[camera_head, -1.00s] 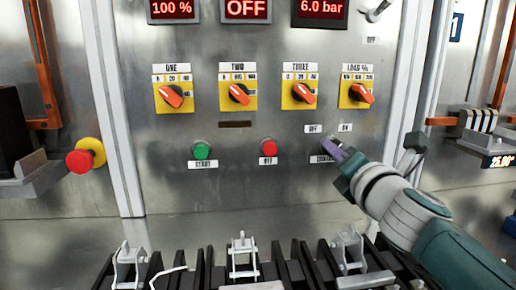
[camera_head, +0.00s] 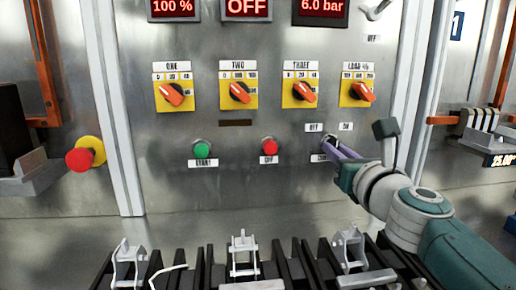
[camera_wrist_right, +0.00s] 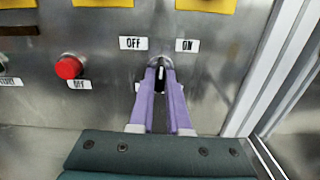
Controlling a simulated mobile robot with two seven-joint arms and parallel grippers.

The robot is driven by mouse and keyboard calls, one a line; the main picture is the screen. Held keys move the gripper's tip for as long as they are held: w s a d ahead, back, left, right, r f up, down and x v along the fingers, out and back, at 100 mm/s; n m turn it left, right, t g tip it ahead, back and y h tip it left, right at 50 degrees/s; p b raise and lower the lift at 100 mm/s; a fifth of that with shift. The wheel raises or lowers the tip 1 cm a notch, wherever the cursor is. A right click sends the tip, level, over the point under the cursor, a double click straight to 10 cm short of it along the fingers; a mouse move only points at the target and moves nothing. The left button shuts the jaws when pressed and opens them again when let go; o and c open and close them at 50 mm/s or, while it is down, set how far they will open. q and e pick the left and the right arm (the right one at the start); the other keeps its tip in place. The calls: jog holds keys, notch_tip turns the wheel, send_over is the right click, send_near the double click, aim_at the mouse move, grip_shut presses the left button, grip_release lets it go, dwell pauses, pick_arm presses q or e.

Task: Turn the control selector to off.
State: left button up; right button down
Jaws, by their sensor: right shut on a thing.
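The control selector (camera_wrist_right: 161,74) is a small dark knob with a pale line on the steel panel, below the OFF label (camera_wrist_right: 133,43) and the ON label (camera_wrist_right: 187,45). In the head view it is mostly hidden by my right gripper (camera_head: 332,146). The two purple fingers (camera_wrist_right: 160,84) of that gripper are shut on the knob, one on each side. The pale line points roughly upward between the two labels; its exact angle is hard to tell. My left gripper is not in view.
A red button (camera_head: 269,146) and a green button (camera_head: 203,149) sit left of the selector. Several orange knobs on yellow plates (camera_head: 304,93) are above it. A red emergency button (camera_head: 80,160) is far left. Black breaker rows (camera_head: 205,265) run along the bottom.

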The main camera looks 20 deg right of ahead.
jog(key=shift+d+n, duration=0.15)
jog(key=shift+n, duration=4.55)
jog(key=c, duration=0.9)
grip_release()
